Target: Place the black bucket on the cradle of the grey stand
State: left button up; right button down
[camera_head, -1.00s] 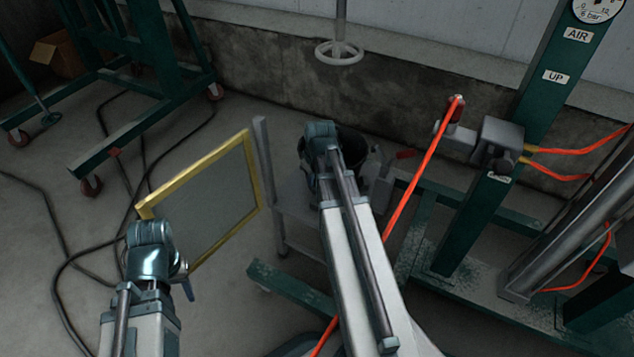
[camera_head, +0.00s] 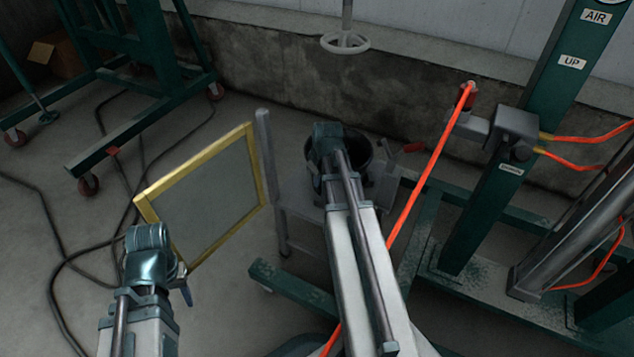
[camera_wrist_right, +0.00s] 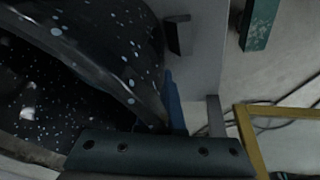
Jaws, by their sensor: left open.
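The black bucket (camera_head: 367,152) shows in the head view behind my right wrist, which hides much of it. It stands at or over the top of the grey stand (camera_head: 300,203); whether it rests there I cannot tell, and the cradle is not clearly visible. In the right wrist view the bucket (camera_wrist_right: 95,40), black with white specks, fills the left side. My right gripper (camera_wrist_right: 168,108) is at its rim, with a blue finger beside the wall; its grip is unclear. My left gripper (camera_head: 184,287) is open, low at the left, away from the bucket, its fingers mostly hidden.
A yellow-framed panel (camera_head: 205,195) stands between my left gripper and the stand. An orange hose (camera_head: 430,165) runs close to the right of my right arm. A green column (camera_head: 480,215) stands at right. Black cables lie on the left floor.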

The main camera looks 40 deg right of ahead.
jog(key=shift+f, duration=0.1)
jog(key=c, duration=1)
grip_release()
jog(key=shift+c, duration=0.2)
jog(key=p+v, duration=1.1)
jog(key=v, duration=0.1)
